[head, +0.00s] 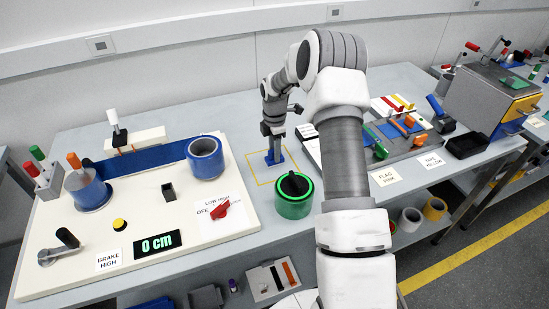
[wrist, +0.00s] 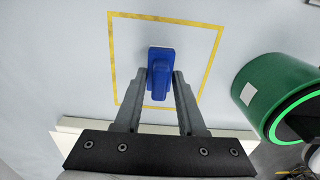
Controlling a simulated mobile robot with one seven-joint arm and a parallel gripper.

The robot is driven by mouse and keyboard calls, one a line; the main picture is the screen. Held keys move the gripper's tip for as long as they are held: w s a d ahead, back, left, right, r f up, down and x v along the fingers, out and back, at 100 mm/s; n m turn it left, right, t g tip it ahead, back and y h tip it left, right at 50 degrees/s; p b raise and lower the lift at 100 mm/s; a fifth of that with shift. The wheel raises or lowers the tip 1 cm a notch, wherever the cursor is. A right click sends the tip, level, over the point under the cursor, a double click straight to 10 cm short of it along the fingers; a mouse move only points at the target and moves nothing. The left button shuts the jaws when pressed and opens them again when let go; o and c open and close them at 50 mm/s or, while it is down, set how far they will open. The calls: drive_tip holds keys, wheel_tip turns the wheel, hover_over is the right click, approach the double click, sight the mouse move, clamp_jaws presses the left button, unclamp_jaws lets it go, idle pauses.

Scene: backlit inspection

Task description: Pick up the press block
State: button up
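The press block, a small blue piece with a raised grip (wrist: 160,78), stands inside a yellow outlined square on the grey table. It also shows in the head view (head: 274,159), below my gripper (head: 272,146). In the wrist view my gripper (wrist: 160,73) points at the block with one finger on each side of it. The fingers are apart, with a narrow gap between each fingertip and the block. The block rests on the table.
A green cylinder with a black knob (head: 294,196) stands close to the right of the square. A cream panel (head: 140,225) with a blue roll (head: 205,158) and controls is at left. A tray of coloured parts (head: 400,130) is at right.

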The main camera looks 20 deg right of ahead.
clamp_jaws()
drive_tip(key=shift+r, duration=0.15)
wheel_tip(320, 180, up, 10)
drive_tip(key=shift+f, duration=0.1)
idle(0.4)
drive_tip(key=shift+c, duration=2.1)
unclamp_jaws()
clamp_jaws()
